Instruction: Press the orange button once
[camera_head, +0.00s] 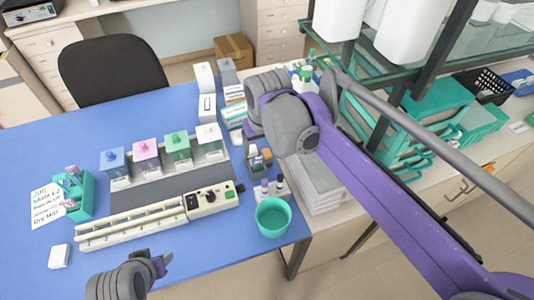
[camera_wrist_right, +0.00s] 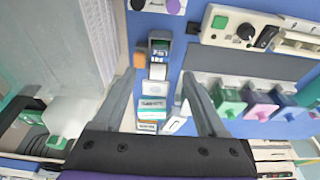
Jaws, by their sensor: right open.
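A small orange patch (camera_head: 267,153) shows at the right side of a small dark-and-white device on the blue table, just below my right wrist. In the right wrist view the orange piece (camera_wrist_right: 139,60) sits left of the dark device (camera_wrist_right: 160,47); its shape is too small to confirm as a button. My right gripper (camera_wrist_right: 159,76) is open and empty, its two fingers spread over the device area, apart from the orange piece as far as I can tell. My left gripper (camera_head: 160,264) is at the bottom left, far from the device.
A control box (camera_head: 212,199) with a black knob and green button joins a long white rack. Staining jars with coloured lids stand behind it. A teal cup (camera_head: 272,217) stands near the table's front edge. Stacked clear trays (camera_head: 318,185) stand right of the device.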

